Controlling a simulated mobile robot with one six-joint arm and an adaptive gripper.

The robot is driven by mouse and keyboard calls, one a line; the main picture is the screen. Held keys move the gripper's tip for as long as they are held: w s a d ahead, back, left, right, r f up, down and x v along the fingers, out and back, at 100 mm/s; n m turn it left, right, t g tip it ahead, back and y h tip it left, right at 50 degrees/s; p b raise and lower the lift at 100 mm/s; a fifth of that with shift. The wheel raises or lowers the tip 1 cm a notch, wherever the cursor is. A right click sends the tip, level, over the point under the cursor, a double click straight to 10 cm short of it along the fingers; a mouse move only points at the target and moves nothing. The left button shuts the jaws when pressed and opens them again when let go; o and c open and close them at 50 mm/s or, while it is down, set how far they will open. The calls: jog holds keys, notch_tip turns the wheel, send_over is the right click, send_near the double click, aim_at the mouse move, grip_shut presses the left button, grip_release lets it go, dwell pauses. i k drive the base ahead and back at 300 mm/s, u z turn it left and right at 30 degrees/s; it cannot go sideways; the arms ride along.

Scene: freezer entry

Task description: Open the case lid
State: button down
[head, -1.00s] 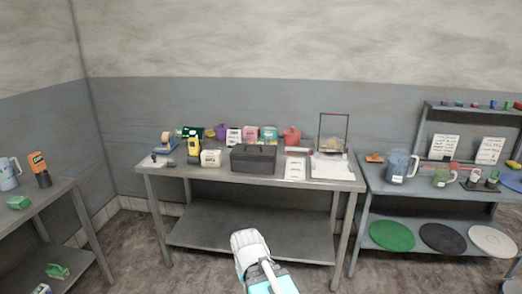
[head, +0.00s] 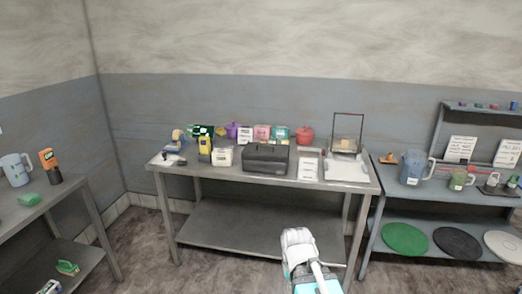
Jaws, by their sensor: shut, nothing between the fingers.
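The dark grey case (head: 265,160) stands upright on the middle steel table (head: 205,175), near the middle of its top. Its lid looks shut, and a handle seems to lie along the top. A white and cyan part of my arm shows at the bottom of the head view, in front of the table and apart from the case. My gripper's fingers do not show in this view.
A yellow device (head: 205,148), a cream container (head: 223,157) and a white sheet (head: 308,168) flank the case. A red pot (head: 304,135) and several packages stand behind it. A wire-framed stand (head: 348,130) is to its right. Side tables stand left and right.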

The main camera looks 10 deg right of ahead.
aim_at(252, 151)
jog(key=z, duration=0.1)
jog(key=i, duration=1)
jog(key=u, duration=0.05)
